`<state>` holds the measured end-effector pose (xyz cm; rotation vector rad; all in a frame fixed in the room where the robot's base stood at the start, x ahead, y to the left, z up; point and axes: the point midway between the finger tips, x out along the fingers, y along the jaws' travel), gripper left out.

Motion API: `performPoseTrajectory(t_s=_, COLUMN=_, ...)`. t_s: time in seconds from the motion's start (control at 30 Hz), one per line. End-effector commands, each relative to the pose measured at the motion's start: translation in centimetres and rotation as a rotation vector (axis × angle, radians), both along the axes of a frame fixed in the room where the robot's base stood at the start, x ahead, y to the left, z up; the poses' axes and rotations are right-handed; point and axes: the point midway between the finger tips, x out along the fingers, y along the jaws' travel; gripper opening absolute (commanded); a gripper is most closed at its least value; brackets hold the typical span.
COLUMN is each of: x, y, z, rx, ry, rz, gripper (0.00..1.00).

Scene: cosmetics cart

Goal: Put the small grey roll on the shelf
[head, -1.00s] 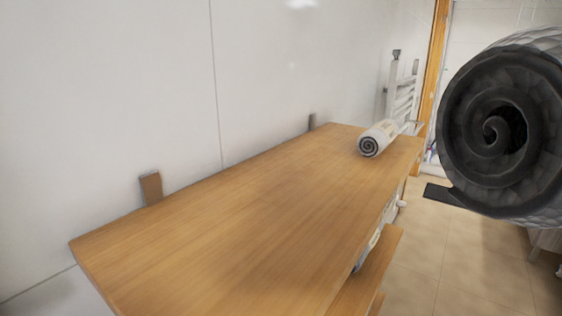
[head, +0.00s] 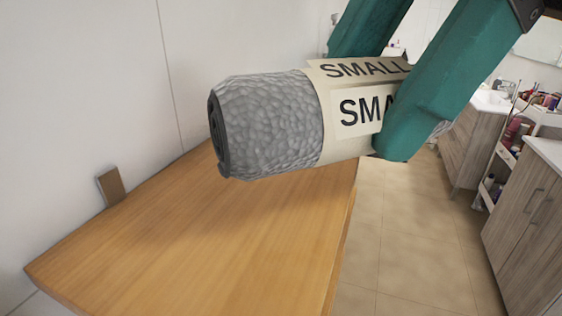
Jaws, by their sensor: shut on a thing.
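The roll lies roughly level and appears above the wooden shelf top (head: 220,240). I cannot tell how high it is over the wood. The far part of the shelf is hidden behind the roll and fingers.
The near shelf top is bare. A brown bracket (head: 111,187) stands at its left edge against the white wall (head: 70,90). At right are tiled floor (head: 400,240), a wooden cabinet (head: 525,220) and a white cart (head: 507,150) with cosmetics.

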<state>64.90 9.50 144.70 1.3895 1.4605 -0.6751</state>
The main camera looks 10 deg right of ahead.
Motion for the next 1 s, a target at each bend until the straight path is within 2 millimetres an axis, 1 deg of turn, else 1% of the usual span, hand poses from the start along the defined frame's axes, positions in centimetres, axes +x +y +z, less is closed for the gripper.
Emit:
performPoseTrajectory(t_s=0.03, x=1.0, y=0.6, z=-0.4, rx=0.001, ry=0.005, rz=0.002, gripper=0.17)
performPoseTrajectory(t_s=0.13, x=3.0, y=1.6, z=-1.4, rx=0.001, ry=0.005, rz=0.002, gripper=0.17)
performPoseTrajectory(t_s=0.23, x=4.2, y=2.2, z=-3.5, rx=0.001, ry=0.005, rz=0.002, gripper=0.17)
performPoseTrajectory(t_s=0.4, x=5.8, y=3.0, z=-5.6, rx=0.0, ry=0.002, rz=0.001, gripper=0.17)
performPoseTrajectory(t_s=0.67, x=6.9, y=3.5, z=-7.0, rx=0.001, ry=0.0, rz=0.0, gripper=0.17)
performPoseTrajectory(t_s=0.7, x=7.1, y=3.7, z=-7.4, rx=-0.001, ry=0.002, rz=0.001, gripper=0.17)
performPoseTrajectory(t_s=0.87, x=7.1, y=3.6, z=-9.8, rx=0.001, ry=0.002, rz=-0.002, gripper=0.17)
performPoseTrajectory(t_s=1.0, x=7.1, y=3.6, z=-10.3, rx=0.0, ry=-0.001, rz=0.0, gripper=0.17)
